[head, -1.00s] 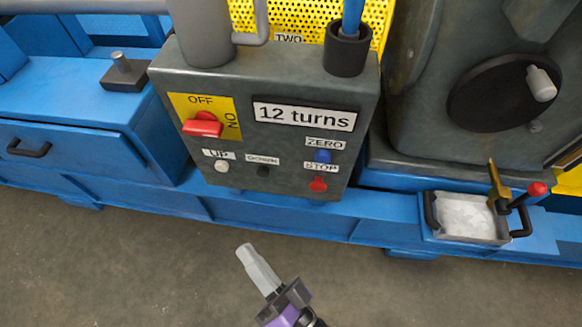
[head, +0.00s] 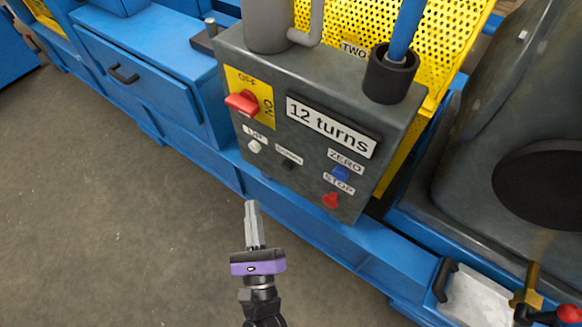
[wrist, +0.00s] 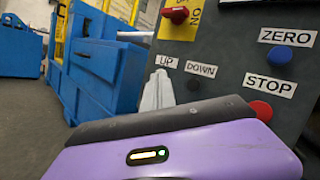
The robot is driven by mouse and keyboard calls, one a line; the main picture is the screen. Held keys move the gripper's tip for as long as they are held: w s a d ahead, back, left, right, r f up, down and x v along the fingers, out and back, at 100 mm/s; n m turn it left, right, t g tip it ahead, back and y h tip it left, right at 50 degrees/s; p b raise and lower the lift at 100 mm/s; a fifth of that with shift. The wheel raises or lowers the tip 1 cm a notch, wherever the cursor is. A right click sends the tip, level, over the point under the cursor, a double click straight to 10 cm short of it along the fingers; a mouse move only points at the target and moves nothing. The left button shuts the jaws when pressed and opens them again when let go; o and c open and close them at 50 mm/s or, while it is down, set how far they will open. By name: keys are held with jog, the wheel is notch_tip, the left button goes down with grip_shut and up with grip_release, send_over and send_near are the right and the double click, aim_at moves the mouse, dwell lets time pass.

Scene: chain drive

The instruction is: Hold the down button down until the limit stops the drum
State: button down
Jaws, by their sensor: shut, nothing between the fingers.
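The grey control box (head: 310,180) carries a "12 turns" display (head: 331,126). The black down button (head: 288,164) sits between the white up button (head: 254,146) and the red stop button (head: 331,200). In the wrist view the down button (wrist: 193,85) shows just right of my fingertips, below its DOWN label (wrist: 201,70). My gripper (head: 252,205) is shut and empty, pointing up toward the box from below and to the left. In the head view a gap shows between its fingertips and the buttons. In the wrist view the fingers partly cover the up button's place.
A red OFF/ON switch (head: 242,102) and blue zero button (head: 341,173) share the panel. Yellow perforated guard (head: 350,22) stands behind. A metal tray (head: 478,300) with a handle is at lower right. Open floor (head: 110,220) lies at left.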

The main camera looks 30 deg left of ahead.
aim_at(287, 166)
dwell(0.4)
jog(key=w+b, duration=0.4)
jog(key=w, duration=0.4)
jog(key=shift+w+d, duration=0.35)
jog(key=shift+w, duration=0.05)
jog(key=shift+w+b, duration=0.35)
jog(key=shift+b, duration=0.45)
dwell(1.3)
jog(key=shift+w+d+b, duration=0.1)
jog(key=shift+w+b, duration=0.5)
jog(key=shift+b, duration=0.05)
dwell(3.6)
